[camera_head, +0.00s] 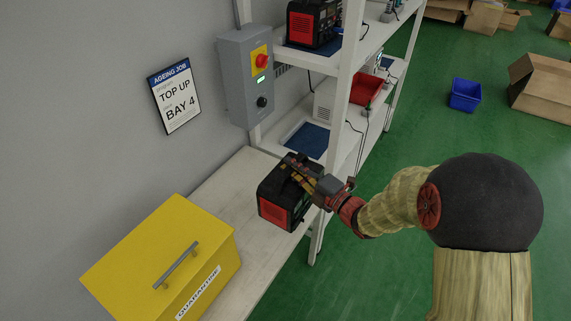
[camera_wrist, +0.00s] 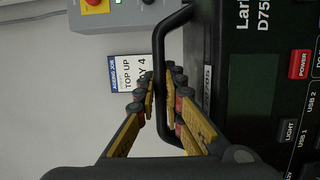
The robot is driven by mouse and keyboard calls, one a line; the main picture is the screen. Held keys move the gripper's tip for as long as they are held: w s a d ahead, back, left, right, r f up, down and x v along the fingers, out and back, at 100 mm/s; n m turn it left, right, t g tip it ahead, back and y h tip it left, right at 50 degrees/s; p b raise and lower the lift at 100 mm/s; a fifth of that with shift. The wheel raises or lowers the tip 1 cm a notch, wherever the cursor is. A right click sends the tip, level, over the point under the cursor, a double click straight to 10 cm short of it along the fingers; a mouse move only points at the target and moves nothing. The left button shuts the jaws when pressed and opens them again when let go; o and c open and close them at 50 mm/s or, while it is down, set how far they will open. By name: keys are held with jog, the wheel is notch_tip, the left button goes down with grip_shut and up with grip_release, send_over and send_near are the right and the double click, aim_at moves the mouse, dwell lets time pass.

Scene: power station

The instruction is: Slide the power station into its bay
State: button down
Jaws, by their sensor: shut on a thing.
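The power station (camera_head: 277,205) is a black box with red end panels and a top handle. My gripper (camera_head: 296,172) is shut on its handle, in front of the shelf rack above the bench. In the wrist view my gripper (camera_wrist: 162,100) has its yellow fingers around the black handle bar (camera_wrist: 158,60), and the power station (camera_wrist: 265,75) shows its front with a screen and a red power button. A bay with a blue mat (camera_head: 306,140) on the lower shelf lies just behind the power station and looks empty. I cannot tell whether the power station touches the bench.
A white rack post (camera_head: 343,90) stands right of the bay. A grey control box (camera_head: 246,75) with a red button is on the wall by a "BAY 4" sign (camera_head: 174,95). A yellow quarantine box (camera_head: 150,250) sits on the bench (camera_head: 222,190). Another power station (camera_head: 313,22) is above.

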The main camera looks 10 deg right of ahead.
jog(key=s+d+r, duration=0.2)
jog(key=s+d, duration=0.4)
jog(key=d, duration=0.2)
dwell(0.6)
jog(key=shift+a+f, duration=0.1)
jog(key=shift+f, duration=0.05)
